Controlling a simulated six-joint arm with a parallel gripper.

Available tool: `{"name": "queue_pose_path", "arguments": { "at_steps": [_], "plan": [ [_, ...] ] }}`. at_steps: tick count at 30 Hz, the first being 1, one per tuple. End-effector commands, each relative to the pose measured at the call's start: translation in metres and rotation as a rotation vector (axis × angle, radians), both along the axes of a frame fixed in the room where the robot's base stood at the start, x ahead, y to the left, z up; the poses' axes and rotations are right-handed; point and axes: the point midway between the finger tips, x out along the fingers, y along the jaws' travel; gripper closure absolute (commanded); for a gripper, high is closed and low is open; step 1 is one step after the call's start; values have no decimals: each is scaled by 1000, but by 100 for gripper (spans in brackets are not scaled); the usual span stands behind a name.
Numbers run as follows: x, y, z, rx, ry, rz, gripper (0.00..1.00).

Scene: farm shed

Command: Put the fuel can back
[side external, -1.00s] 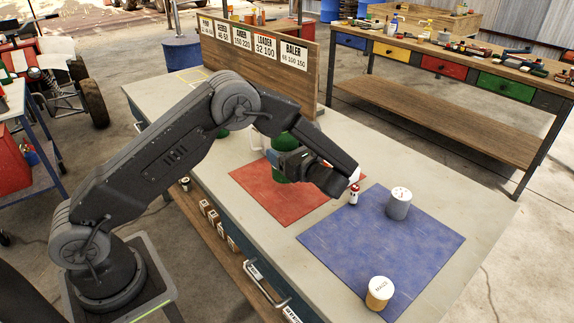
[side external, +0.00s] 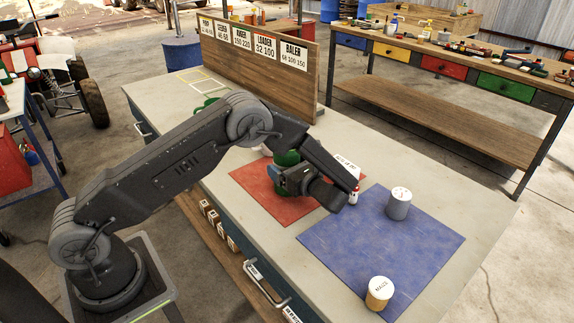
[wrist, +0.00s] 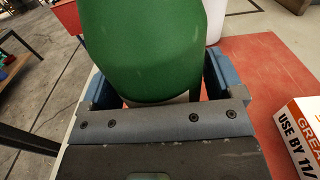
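A green rounded container (side external: 287,158), which may be the fuel can, stands on the red mat (side external: 262,200), partly hidden by my arm. It fills the upper middle of the wrist view (wrist: 145,45), with a pale surface below it. My gripper (side external: 280,178) is at the container. In the wrist view its blue fingers (wrist: 160,88) are wide apart, one on each side of the green body. Contact is not clear. Another green item (side external: 206,103) shows behind my arm, near yellow outlines (side external: 205,82) on the bench. Its shape is mostly hidden.
A labelled wooden board (side external: 262,58) stands along the bench's back. A white printed box (side external: 346,171) and a small red-and-white bottle (side external: 354,196) are right of my gripper. The blue mat (side external: 385,245) holds a grey can (side external: 398,204) and a tan-sided can (side external: 379,293).

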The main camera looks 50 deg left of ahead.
Motion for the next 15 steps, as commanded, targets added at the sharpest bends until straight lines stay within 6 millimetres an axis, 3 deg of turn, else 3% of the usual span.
{"name": "queue_pose_path", "arguments": {
  "at_steps": [4, 12, 15],
  "plan": [
    [0, 0, 0, 0, 0, 0, 0],
    [0, 0, 3, 0, -1, 0, 0],
    [0, -10, 4, 0, -2, -3, 0]
  ]
}}
